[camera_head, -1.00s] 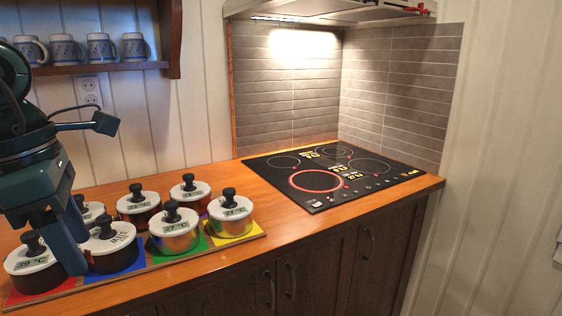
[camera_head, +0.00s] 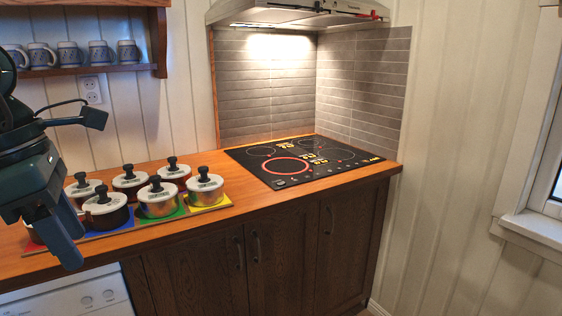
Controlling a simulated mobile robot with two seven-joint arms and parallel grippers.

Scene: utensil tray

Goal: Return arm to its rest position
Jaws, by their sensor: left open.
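My left gripper (camera_head: 62,225) hangs at the left edge of the head view, its fingers pointing down. It is open, with nothing seen between the fingers. It appears in front of the counter's front edge and hides part of the leftmost pots. Several small lidded pots, such as the one on the yellow square (camera_head: 204,188), the one on the green square (camera_head: 157,198) and a dark one on the blue square (camera_head: 106,210), stand upright on a coloured board (camera_head: 222,204). My right gripper is not in view.
The wooden counter (camera_head: 262,197) carries a black cooktop (camera_head: 301,162) with one red-ringed zone. A range hood (camera_head: 300,14) hangs above it. A shelf (camera_head: 110,69) with several mugs is on the wall. A white appliance (camera_head: 75,298) is below left. A window (camera_head: 545,205) is at right.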

